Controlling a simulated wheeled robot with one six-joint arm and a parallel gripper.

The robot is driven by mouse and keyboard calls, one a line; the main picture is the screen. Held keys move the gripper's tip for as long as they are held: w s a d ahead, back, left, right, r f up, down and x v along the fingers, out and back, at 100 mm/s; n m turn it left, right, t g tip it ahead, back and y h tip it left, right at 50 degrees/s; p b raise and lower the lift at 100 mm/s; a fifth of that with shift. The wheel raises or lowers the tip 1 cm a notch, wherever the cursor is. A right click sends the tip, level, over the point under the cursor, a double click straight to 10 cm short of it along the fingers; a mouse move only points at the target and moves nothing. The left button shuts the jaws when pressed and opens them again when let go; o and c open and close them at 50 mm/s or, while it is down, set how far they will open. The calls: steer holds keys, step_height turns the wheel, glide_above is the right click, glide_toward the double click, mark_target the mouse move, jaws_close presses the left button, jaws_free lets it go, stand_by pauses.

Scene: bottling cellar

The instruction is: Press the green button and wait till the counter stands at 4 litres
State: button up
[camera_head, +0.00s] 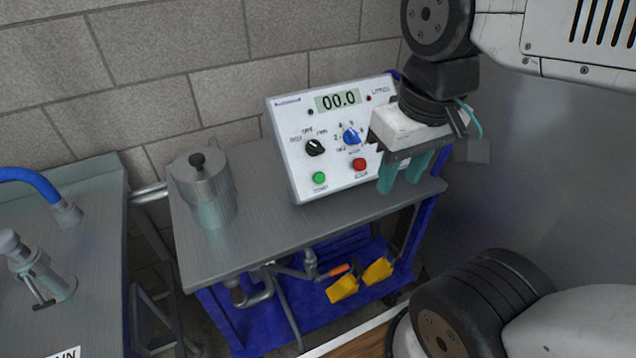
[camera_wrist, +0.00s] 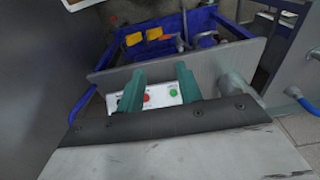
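The white control box (camera_head: 300,150) stands on the metal-topped cart, its panel facing out. Its counter (camera_head: 338,100) reads 00.0. The green button (camera_head: 319,178) is at the panel's lower left, with a red button (camera_head: 359,164) to its right. My gripper (camera_head: 400,185) is at the right of the panel, fingers pointing down, and hides part of the panel's right side. Its two teal fingers are apart with nothing between them. In the wrist view, the green button (camera_wrist: 173,92) and red button (camera_wrist: 146,97) show in the gap between the fingers.
A metal lidded can (camera_head: 205,188) stands on the cart top (camera_head: 262,235), left of the box. Yellow objects (camera_head: 343,288) and pipes are on the blue lower shelf. A steel bench (camera_head: 95,240) with a blue hose (camera_head: 32,180) is at left. The cart top before the panel is clear.

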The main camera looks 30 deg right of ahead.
stand_by(0.4)
jaws_close()
stand_by(1.6)
